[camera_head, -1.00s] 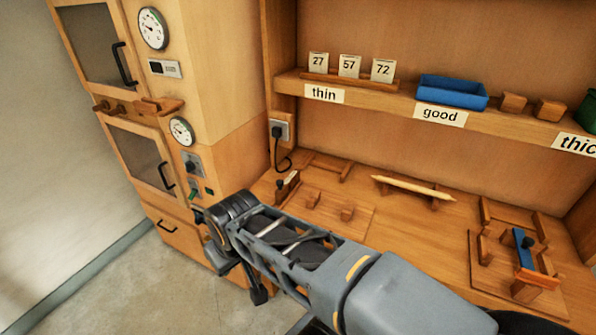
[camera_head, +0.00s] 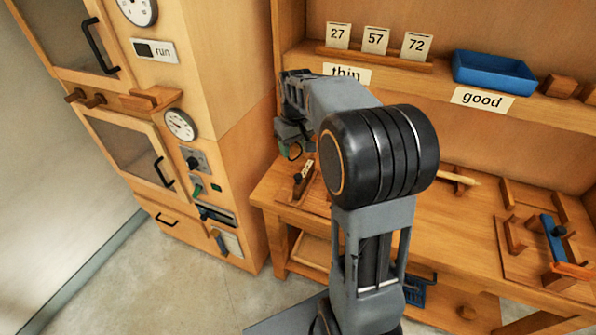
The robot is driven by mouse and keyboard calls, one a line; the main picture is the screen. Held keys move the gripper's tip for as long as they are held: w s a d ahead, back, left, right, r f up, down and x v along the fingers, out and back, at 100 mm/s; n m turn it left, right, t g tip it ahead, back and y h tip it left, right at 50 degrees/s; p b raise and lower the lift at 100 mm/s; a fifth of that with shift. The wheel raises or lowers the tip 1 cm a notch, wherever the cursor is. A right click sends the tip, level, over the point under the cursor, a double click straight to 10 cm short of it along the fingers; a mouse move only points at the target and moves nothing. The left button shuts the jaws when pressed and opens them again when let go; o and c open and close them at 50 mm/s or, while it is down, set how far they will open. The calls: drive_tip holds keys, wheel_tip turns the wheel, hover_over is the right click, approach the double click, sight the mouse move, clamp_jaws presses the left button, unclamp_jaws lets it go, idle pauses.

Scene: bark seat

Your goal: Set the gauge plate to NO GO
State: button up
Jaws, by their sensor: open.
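No lettering reading NO GO is legible, so I cannot tell for certain which part is the gauge plate. A pale plate with a blue-grey lever (camera_head: 218,242) sits low on the cabinet's side, below a dark slotted panel (camera_head: 214,215). My gripper (camera_head: 292,150) is open beside the bench's left end, right of the cabinet and apart from these plates. It is small and partly hidden by my wrist, and its fingertips are hard to make out.
The cabinet has a round dial (camera_head: 180,125), door handles (camera_head: 163,173) and a switch panel (camera_head: 193,160). The workbench (camera_head: 455,238) carries wooden fixtures and a blue piece (camera_head: 553,238). The shelf above holds number cards (camera_head: 375,40) and a blue tray (camera_head: 494,72). Floor in front is clear.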

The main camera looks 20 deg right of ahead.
sight(298, 176)
drive_tip(key=shift+g, duration=0.4)
drive_tip(key=w+d+f, duration=0.1)
drive_tip(key=f, duration=0.4)
drive_tip(key=w+d+f+p, duration=0.1)
drive_tip(key=f, duration=0.4)
drive_tip(key=w+f, duration=0.1)
drive_tip(key=f, duration=0.4)
drive_tip(key=shift+w+d+f, duration=0.25)
drive_tip(key=shift+w+d, duration=0.05)
drive_tip(key=shift+d, duration=0.1)
clamp_jaws()
